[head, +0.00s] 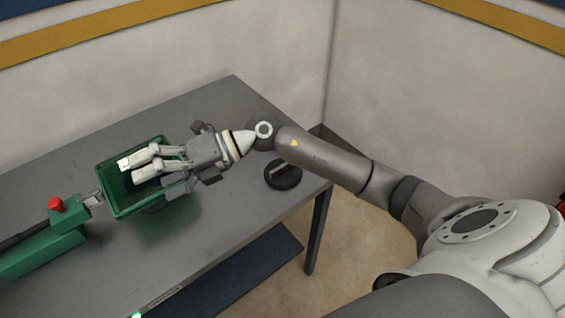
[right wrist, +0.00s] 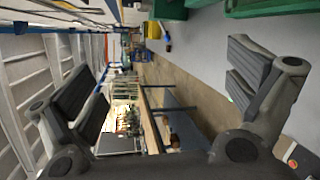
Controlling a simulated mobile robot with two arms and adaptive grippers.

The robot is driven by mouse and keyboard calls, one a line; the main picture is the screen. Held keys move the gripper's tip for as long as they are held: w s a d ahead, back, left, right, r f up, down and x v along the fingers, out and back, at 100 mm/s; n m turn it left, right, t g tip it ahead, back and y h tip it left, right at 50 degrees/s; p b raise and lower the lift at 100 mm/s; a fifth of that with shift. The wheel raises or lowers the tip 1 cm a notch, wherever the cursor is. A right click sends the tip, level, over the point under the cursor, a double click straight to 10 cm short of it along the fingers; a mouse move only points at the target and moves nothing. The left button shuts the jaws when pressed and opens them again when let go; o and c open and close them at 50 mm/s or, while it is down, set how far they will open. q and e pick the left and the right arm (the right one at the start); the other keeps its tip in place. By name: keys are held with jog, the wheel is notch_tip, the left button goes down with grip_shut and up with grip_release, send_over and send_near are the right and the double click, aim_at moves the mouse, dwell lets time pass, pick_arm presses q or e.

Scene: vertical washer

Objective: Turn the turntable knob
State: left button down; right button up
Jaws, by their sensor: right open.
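A black round knob (head: 282,173) with a raised bar across its top sits on the grey table (head: 225,100), near the table's right end. It looks like the turntable knob. My right gripper (head: 142,166) is open, with its fingers spread over the green bin (head: 118,206), to the left of the knob. The forearm passes behind the knob in the head view, apart from it. In the right wrist view the spread fingers (right wrist: 165,90) hold nothing between them. I cannot make out the knob in that view. My left gripper is not in view.
A green fixture (head: 40,250) with a red button (head: 55,204) stands at the left, by the green bin. Pale walls (head: 420,90) rise behind the table. A dark lower shelf (head: 245,270) lies below the table's front edge. The tabletop around the knob is clear.

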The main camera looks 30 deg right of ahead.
jog(key=w+d+f+n+g+h, duration=0.2)
jog(key=d+f+h, duration=0.3)
jog(key=d+f, duration=0.15)
jog(key=m+g+h, duration=0.2)
jog(key=h, duration=0.8)
send_near(283, 165)
notch_tip(283, 165, down, 9)
jog(key=p, duration=0.3)
jog(key=shift+s+a+f, duration=0.1)
jog(key=shift+a+f, duration=0.05)
jog(key=shift+f, duration=0.05)
jog(key=c, duration=1)
